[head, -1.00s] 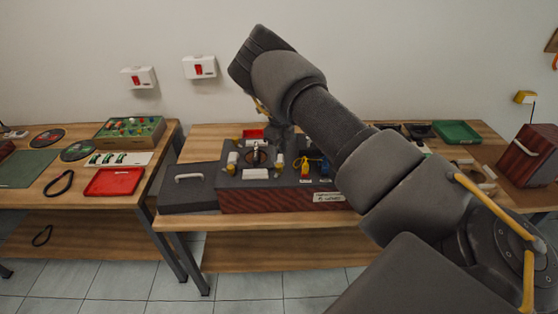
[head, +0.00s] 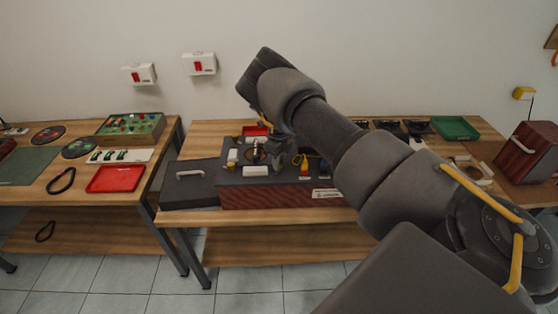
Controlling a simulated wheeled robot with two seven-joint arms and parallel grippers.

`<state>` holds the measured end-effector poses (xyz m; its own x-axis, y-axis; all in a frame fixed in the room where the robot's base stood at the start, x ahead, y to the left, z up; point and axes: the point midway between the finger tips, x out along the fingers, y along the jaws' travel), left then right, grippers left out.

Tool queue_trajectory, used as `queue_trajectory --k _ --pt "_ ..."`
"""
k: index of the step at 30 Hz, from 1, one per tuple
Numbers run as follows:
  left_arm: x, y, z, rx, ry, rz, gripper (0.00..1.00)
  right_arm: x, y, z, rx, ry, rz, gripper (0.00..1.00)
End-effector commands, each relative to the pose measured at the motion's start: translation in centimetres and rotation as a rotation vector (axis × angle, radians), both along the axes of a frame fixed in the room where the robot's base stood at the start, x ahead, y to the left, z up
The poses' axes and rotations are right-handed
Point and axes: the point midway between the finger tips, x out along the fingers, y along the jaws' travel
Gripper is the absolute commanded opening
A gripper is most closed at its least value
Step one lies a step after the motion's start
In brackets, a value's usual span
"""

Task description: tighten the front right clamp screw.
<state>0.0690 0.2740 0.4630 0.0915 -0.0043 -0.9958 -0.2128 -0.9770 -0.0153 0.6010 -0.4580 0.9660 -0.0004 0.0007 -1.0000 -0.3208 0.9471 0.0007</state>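The hifi unit (head: 280,198) has a grey top and a red-brown wood front, and stands on the middle table. On its top are a round part with a metal piece (head: 256,154), white blocks (head: 255,171) and small yellow-and-black parts. Clamp screws are too small to make out. My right arm comes in from the right and arches over the unit. My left gripper is not in view.
A grey lid with a handle (head: 188,188) lies left of the unit. A red tray (head: 115,179) and a green box (head: 130,128) are on the left table. A green tray (head: 455,128) and a wooden box (head: 524,152) are at the right. My arm hides part of the table.

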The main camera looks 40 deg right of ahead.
Motion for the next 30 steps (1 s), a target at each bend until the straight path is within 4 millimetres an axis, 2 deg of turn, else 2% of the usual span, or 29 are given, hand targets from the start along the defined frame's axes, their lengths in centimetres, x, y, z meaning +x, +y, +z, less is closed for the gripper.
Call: queue_trajectory --k 1,3,14,30 --pt "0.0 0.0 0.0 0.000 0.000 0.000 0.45 0.0 0.0 0.0 -0.001 0.000 0.000 0.07" --pt "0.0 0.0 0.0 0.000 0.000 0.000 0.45 0.0 0.0 0.0 -0.001 0.000 0.000 0.01" --pt "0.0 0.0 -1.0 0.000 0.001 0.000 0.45 0.1 0.0 -0.1 -0.002 -0.002 -0.072 0.01" --pt "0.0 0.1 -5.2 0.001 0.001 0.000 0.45 0.1 0.0 -0.2 -0.001 -0.003 -0.530 0.01"
